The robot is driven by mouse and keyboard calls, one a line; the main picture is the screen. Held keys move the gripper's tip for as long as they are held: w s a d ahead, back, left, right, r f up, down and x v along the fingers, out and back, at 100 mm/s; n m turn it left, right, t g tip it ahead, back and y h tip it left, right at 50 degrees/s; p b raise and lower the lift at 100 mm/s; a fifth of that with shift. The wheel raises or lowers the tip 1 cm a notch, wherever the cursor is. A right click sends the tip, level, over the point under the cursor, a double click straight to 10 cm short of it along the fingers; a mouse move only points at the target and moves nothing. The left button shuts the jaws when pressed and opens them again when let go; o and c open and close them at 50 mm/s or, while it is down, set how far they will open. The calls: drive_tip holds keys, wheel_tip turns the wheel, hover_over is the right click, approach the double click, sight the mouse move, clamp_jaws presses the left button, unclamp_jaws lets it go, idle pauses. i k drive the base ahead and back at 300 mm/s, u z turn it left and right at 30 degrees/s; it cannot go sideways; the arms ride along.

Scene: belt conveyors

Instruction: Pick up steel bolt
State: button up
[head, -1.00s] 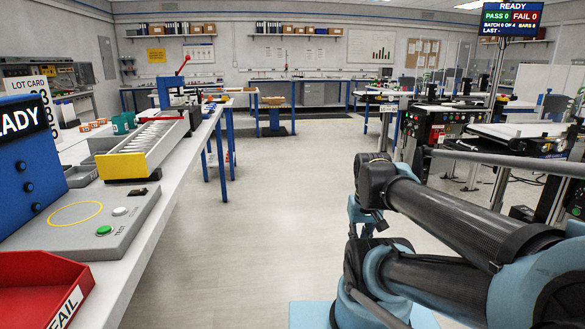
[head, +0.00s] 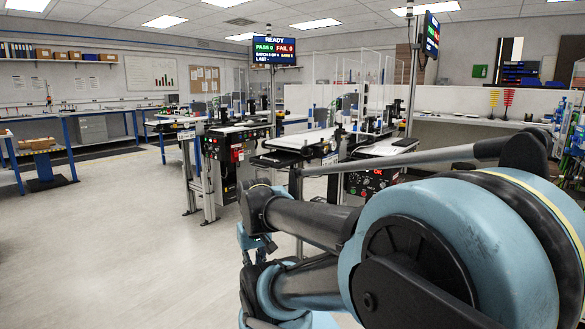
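I cannot make out a steel bolt in the head view. My folded arm, with dark tubes and light blue joints, fills the lower right. The end of my arm is hidden or out of view, so my gripper does not show. Belt conveyor stations (head: 240,128) stand in the middle distance beyond my arm, with another conveyor (head: 300,140) closer. Whatever lies on them is too small to tell.
A status screen (head: 274,51) hangs above the conveyors. A blue-legged bench (head: 75,118) runs along the back left, with a small striped-edge stand (head: 42,145) nearer. A shelf rack (head: 572,135) stands at far right. The pale floor (head: 110,235) at left is clear.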

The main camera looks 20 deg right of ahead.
sight(262, 158)
drive_tip(key=u, duration=0.4)
drive_tip(key=k, duration=0.95)
drive_tip(key=u, duration=0.9)
drive_tip(key=k, duration=0.35)
drive_tip(key=z, duration=0.1)
drive_tip(key=i, duration=0.75)
drive_tip(key=z, duration=1.25)
drive_tip(key=i, duration=1.15)
drive_tip(key=z, duration=0.45)
